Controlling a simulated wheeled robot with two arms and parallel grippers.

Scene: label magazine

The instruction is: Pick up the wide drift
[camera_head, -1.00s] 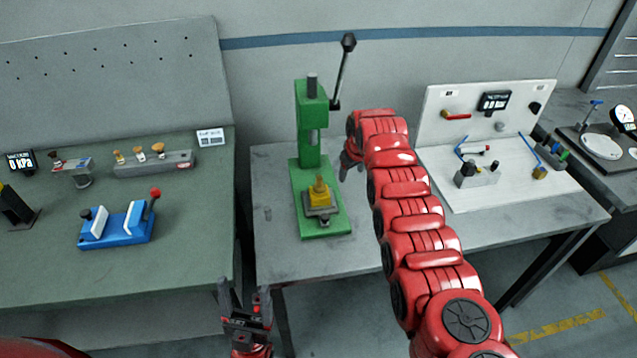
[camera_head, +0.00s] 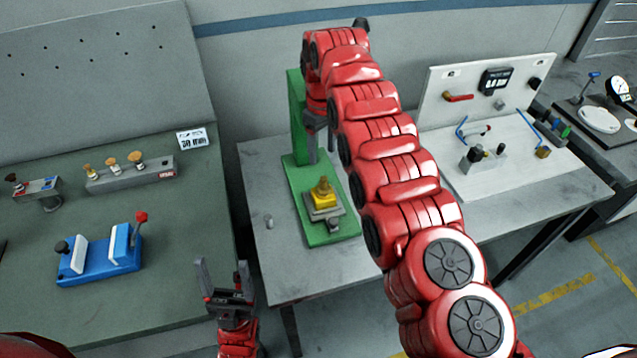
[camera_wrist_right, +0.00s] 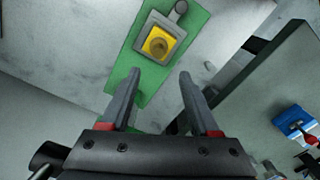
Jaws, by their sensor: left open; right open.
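Several small drifts with brass and orange-brown tops stand in a grey rack (camera_head: 133,174) on the green left bench. The right one (camera_head: 137,158) has the broadest top, the middle one (camera_head: 112,163) is a little smaller, and the left one (camera_head: 88,171) is narrowest. I cannot tell for sure which is the wide drift. My right gripper (camera_head: 319,150) is open and empty in front of the green press, well right of the rack. In the right wrist view its open fingers (camera_wrist_right: 160,73) point towards the press base. My left gripper (camera_head: 223,268) is open and empty near the bench's front right corner.
The green press (camera_head: 298,130) holds a yellow piece (camera_head: 323,192) on its base. A small grey cylinder (camera_head: 268,221) stands on the grey table.

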